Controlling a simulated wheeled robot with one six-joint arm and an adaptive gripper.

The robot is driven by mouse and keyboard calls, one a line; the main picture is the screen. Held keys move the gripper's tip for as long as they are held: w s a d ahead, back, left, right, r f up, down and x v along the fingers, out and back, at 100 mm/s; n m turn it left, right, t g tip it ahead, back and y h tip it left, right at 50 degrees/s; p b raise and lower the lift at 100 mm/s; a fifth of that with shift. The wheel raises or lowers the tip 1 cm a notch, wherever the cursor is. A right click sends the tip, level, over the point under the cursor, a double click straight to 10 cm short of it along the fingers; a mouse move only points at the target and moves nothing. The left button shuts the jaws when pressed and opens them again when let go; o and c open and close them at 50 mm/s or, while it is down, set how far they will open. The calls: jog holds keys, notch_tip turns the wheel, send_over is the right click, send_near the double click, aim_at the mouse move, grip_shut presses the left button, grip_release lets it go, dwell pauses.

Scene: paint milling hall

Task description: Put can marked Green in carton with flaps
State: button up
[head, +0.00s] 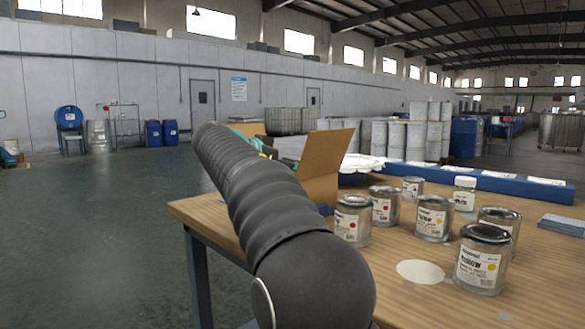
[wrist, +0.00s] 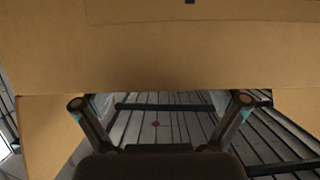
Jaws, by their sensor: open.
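The carton with flaps (head: 326,160) stands on the table behind my arm, and one raised flap shows on its right. Its brown cardboard fills the upper part of the wrist view (wrist: 160,50). My gripper (wrist: 162,102) is open there, its two fingers spread wide below the cardboard edge, with no can between them. In the head view only teal parts of my gripper (head: 262,146) show at the carton, mostly behind my arm. I cannot make out a can marked Green, and the inside of the carton is hidden.
Several metal cans stand on the table, including a red-dot can (head: 352,220) and a can reading Yellow (head: 484,258). A white-lidded jar (head: 465,193), a blue rail (head: 500,181), a pale disc (head: 420,272) and a blue-grey pad (head: 563,225) are near them.

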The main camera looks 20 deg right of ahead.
jog(key=v, duration=1)
jog(key=shift+a, duration=0.3)
